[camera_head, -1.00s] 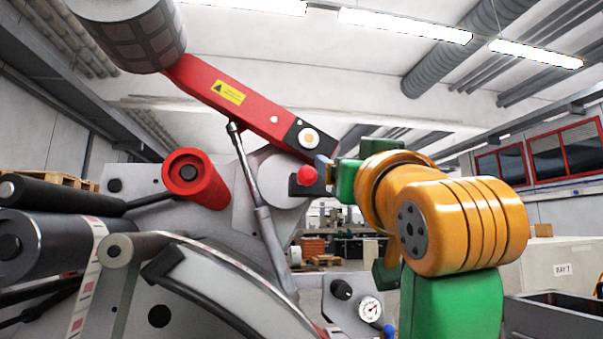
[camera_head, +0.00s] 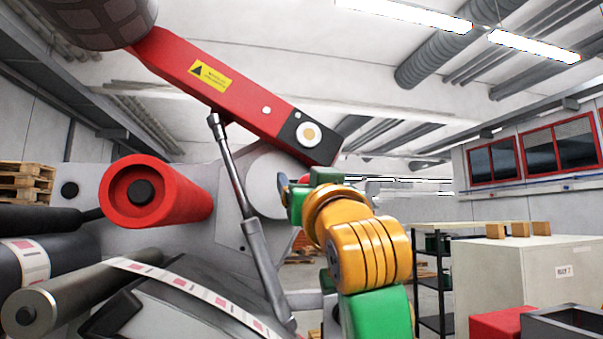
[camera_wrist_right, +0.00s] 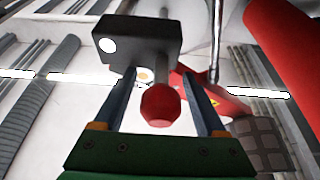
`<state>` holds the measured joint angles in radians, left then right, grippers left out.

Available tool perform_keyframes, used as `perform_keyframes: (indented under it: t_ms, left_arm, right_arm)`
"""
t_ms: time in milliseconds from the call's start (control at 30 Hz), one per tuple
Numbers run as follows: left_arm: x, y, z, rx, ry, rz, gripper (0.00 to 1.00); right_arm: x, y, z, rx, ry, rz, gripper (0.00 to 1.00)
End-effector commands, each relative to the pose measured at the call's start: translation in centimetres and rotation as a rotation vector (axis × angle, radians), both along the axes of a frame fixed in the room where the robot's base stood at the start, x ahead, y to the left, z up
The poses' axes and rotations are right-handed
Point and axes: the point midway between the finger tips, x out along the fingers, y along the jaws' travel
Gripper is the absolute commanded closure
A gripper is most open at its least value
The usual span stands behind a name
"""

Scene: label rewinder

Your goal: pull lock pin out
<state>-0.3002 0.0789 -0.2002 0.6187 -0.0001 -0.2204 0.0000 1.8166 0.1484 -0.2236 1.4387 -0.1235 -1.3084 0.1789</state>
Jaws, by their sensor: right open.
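The lock pin's red knob (camera_wrist_right: 160,105) shows in the right wrist view, on a grey shaft below a dark block (camera_wrist_right: 137,38). In the head view my right gripper covers most or all of the knob. My right gripper (camera_wrist_right: 160,78) is open, with one finger on each side of the knob and visible gaps between. In the head view the right gripper (camera_head: 290,188) is below the dark end of the red arm (camera_head: 240,90), which slopes down to the right. My left gripper is not in view.
A red roller (camera_head: 175,195) and a metal strut (camera_head: 240,190) stand left of my right gripper. A label web (camera_head: 185,284) runs along the bottom left. A pale cabinet (camera_head: 530,280) and a dark shelf (camera_head: 435,290) are farther right. Open air lies above my right arm.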

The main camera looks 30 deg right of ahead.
Motion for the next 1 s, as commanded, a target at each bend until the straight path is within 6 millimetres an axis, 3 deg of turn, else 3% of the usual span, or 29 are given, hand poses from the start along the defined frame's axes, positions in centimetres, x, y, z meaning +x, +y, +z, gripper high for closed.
perform_keyframes:
  t_ms: [67, 300, 367, 1000]
  left_arm:
    - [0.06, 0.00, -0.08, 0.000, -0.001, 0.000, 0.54]
    - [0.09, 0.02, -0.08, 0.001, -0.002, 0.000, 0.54]
    - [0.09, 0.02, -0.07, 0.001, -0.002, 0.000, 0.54]
    - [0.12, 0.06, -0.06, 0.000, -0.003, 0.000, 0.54]
  right_arm:
    - [0.02, -0.03, -0.11, 0.001, 0.002, 0.000, 0.26]
    - [-0.02, -0.02, -0.10, 0.000, 0.001, 0.000, 0.88]
    - [-0.02, -0.02, -0.09, 0.001, 0.001, -0.001, 1.00]
    - [-0.03, -0.02, -0.07, 0.001, 0.001, -0.001, 1.00]
